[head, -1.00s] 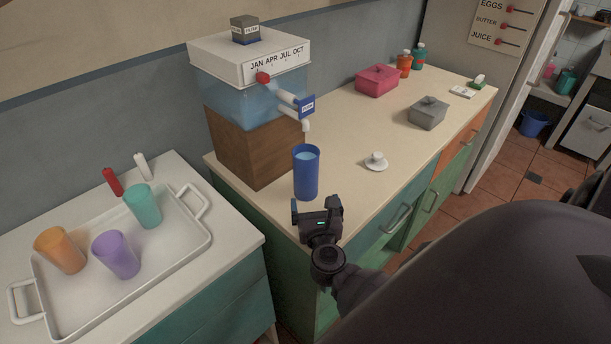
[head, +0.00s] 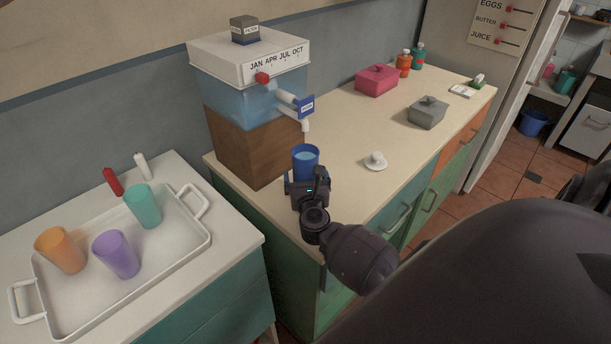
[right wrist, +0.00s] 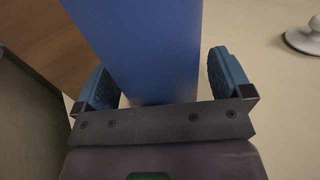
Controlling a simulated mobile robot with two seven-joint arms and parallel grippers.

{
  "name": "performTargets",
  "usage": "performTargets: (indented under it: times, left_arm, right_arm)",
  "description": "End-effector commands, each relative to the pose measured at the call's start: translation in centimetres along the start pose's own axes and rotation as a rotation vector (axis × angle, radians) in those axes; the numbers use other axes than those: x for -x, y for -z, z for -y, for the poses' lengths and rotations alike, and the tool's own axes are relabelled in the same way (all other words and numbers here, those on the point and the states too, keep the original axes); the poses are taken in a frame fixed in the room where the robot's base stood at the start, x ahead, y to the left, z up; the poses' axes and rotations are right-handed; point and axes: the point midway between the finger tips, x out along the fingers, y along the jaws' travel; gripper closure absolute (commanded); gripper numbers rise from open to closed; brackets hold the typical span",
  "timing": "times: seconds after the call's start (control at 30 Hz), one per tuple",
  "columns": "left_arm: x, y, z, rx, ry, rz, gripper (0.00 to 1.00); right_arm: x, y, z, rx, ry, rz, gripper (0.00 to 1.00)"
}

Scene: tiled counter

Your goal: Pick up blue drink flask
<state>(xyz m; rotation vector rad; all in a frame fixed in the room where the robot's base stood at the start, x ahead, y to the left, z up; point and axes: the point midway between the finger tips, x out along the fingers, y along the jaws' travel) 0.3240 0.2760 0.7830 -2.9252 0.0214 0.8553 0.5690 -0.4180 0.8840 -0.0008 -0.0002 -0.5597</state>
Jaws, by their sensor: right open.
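The blue drink flask (head: 306,158) stands upright on the counter in front of the water dispenser, with pale liquid at its open top. My right gripper (head: 306,184) is at its near side and hides its lower part in the head view. In the right wrist view, the flask (right wrist: 145,50) rises between the two blue finger pads of the open gripper (right wrist: 162,85). A gap shows on the right pad's side; on the left side the gap is narrower. My left gripper is not in view.
The water dispenser (head: 250,95) on a wooden block (head: 245,145) stands just behind the flask. A white knobbed lid (head: 375,162) lies to the right. A tray (head: 185,255) with several cups sits on the left counter. Pink (head: 377,80) and grey (head: 428,113) boxes stand farther back.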

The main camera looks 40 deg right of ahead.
Motion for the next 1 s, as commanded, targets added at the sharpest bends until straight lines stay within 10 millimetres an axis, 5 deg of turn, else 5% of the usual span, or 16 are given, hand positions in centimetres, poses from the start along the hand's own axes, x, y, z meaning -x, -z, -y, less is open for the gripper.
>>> performTargets:
  times: [0.27, 0.73, 1.0]
  left_arm:
    - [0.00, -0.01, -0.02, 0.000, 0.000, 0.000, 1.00]
    - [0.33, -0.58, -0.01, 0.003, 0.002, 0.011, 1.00]
    - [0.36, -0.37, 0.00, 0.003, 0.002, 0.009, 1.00]
  right_arm:
    - [-0.15, 0.01, -0.03, -0.001, 0.000, 0.000, 0.06]
    - [-0.16, -0.10, -0.05, -0.001, -0.001, 0.002, 0.77]
    - [-0.16, -0.46, -0.06, -0.003, -0.001, 0.002, 0.77]
